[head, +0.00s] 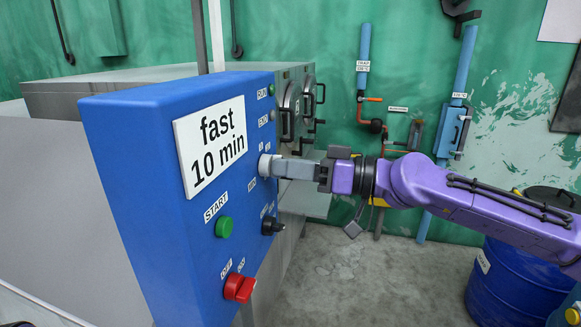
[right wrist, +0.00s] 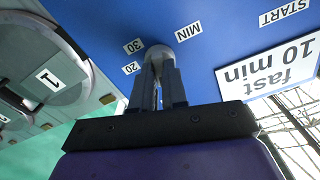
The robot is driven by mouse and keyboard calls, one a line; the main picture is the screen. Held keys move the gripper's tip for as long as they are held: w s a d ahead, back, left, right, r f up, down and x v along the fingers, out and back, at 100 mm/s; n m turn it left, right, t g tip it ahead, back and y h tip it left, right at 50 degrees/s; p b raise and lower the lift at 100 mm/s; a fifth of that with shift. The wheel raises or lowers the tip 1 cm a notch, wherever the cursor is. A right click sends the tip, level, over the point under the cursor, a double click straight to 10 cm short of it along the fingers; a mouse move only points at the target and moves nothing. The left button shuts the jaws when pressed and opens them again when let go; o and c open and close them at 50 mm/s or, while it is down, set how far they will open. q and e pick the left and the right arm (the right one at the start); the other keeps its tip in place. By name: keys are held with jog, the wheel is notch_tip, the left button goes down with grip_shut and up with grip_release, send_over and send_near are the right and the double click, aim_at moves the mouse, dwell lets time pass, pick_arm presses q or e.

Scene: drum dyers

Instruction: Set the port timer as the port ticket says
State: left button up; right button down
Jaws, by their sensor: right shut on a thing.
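The port ticket (head: 209,145) is a white plate reading "fast 10 min" on the blue control box (head: 125,170); it also shows upside down in the right wrist view (right wrist: 270,68). The port timer is a grey knob (head: 265,166) on the box's face, to the right of the ticket. My right gripper (head: 278,167) is shut on this knob, its fingers pointing at the panel. In the right wrist view the knob (right wrist: 158,52) sits between the fingertips, with labels "MIN", "30" and "20" around it. The fingers hide where the knob points. My left gripper is not in view.
Below the ticket are a green START button (head: 224,227) and a red switch (head: 239,288). A black knob (head: 271,226) sits below the timer. Steel machines with round doors (head: 291,110) stand behind. A blue drum (head: 515,285) is at right; the middle floor is clear.

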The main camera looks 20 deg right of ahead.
jog(key=shift+m+p, duration=0.6)
jog(key=shift+m, duration=2.5)
jog(key=shift+f, duration=0.1)
jog(key=c, duration=1.2)
grip_release()
jog(key=shift+o, duration=0.2)
